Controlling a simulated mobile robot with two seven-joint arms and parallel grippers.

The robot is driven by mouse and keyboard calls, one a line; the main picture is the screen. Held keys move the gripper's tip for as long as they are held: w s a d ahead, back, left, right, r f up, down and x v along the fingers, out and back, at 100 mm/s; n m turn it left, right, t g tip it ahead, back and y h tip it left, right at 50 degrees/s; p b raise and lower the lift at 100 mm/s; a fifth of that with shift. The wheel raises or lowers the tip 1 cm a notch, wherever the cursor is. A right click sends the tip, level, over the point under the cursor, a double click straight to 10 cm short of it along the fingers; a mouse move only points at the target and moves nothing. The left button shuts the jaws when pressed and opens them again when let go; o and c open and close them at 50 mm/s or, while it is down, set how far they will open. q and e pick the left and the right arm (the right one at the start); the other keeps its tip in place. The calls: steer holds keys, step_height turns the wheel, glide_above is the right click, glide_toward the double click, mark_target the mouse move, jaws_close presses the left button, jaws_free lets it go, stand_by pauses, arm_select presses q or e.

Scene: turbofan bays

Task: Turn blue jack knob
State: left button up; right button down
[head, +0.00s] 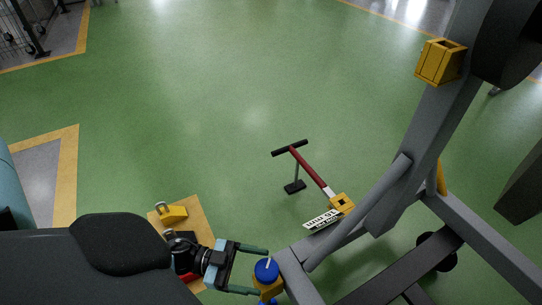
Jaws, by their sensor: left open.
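The blue jack knob (266,270) sits on top of a yellow jack body at the corner of a grey stand frame, low in the head view. A small pale pin or handle stands on the knob. My left gripper (262,271) comes in from the left with its two fingers apart. One finger lies on the far side of the knob and one on the near side, so the knob appears between the fingertips. I cannot tell whether either finger touches it. My right gripper is not in view.
The grey stand frame (340,237) rises to the right, with a yellow block (441,62) on its upright. A red tow bar (308,170) with a black handle reaches out from it. A yellow-orange board (203,218) lies by my left arm. The green floor beyond is clear.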

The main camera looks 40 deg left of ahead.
mark_target(275, 271)
arm_select(q)
step_height(275, 271, down, 4)
steer(key=a+r+n+t+y+b, duration=0.1)
steer(key=a+b, duration=0.1)
steer(key=a, duration=0.1)
steer(key=x, duration=0.3)
steer(key=b+x, duration=0.1)
steer(key=x, duration=0.2)
steer(key=shift+d+f, duration=0.25)
steer(key=shift+d, duration=0.05)
steer(key=shift+w+d+b, duration=0.3)
steer(key=shift+w+d, duration=0.05)
steer(key=shift+d, duration=0.15)
steer(key=shift+c, duration=0.6)
steer(key=c, duration=0.9)
